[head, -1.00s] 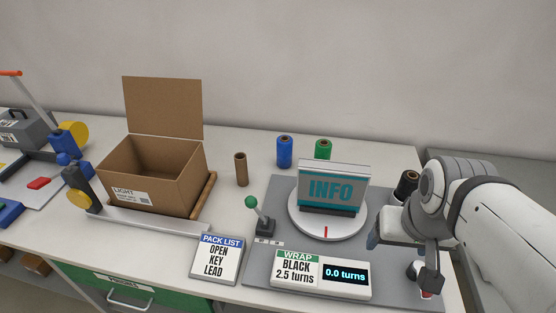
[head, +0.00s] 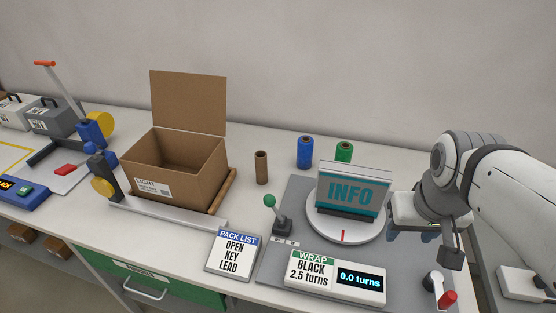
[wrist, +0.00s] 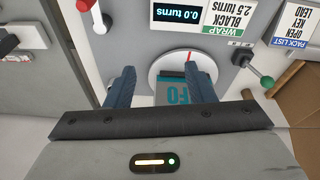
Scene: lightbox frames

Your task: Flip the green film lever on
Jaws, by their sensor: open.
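The green-knobbed film lever (head: 269,201) stands on the grey mat left of the turntable in the head view. Its stick leans left from a dark base (head: 282,226). The green knob (wrist: 267,82) also shows at the right of the wrist view. My gripper (head: 425,236) is to the right of the turntable, well apart from the lever. In the wrist view its two blue fingers (wrist: 158,78) are spread and empty, with the turntable beyond them.
The INFO sign (head: 352,192) stands on the white turntable (head: 318,230) between my gripper and the lever. The wrap display (head: 335,277) and a red-knobbed crank (head: 447,299) are in front. An open carton (head: 155,170) stands left. Blue (head: 305,153) and green (head: 344,152) rolls stand behind.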

